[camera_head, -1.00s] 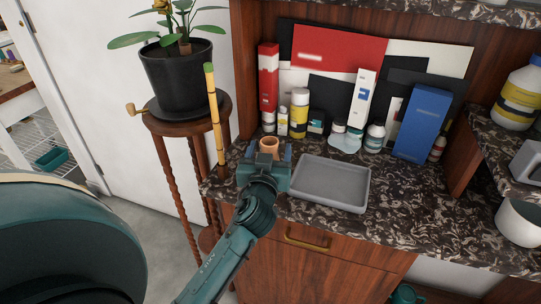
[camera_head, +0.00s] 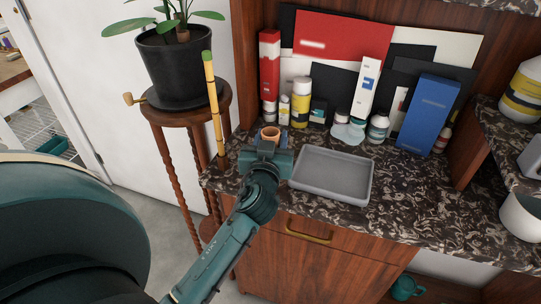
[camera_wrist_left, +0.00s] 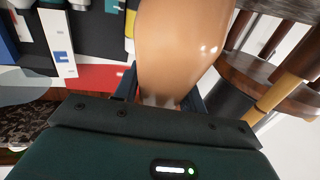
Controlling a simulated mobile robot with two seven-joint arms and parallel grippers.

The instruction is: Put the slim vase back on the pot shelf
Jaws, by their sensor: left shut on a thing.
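The slim vase (camera_head: 270,133) is orange-brown and glossy; in the head view only its open rim shows above my gripper. My left gripper (camera_head: 269,146) is shut on it, near the counter's left front corner. In the left wrist view the vase (camera_wrist_left: 182,40) fills the upper middle, between the fingers of the gripper (camera_wrist_left: 160,95). Its lower end is hidden in the head view, so I cannot tell whether it touches the counter. A round wooden stand (camera_head: 222,108) at left holds a black plant pot (camera_head: 178,65). My right gripper is not in view.
A grey tray (camera_head: 333,197) lies just right of my gripper on the dark marbled counter (camera_head: 440,222). A yellow bamboo-like pole (camera_head: 214,105) rises at left. Bottles and a blue box (camera_head: 428,115) stand behind. Bare counter shows right of the tray.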

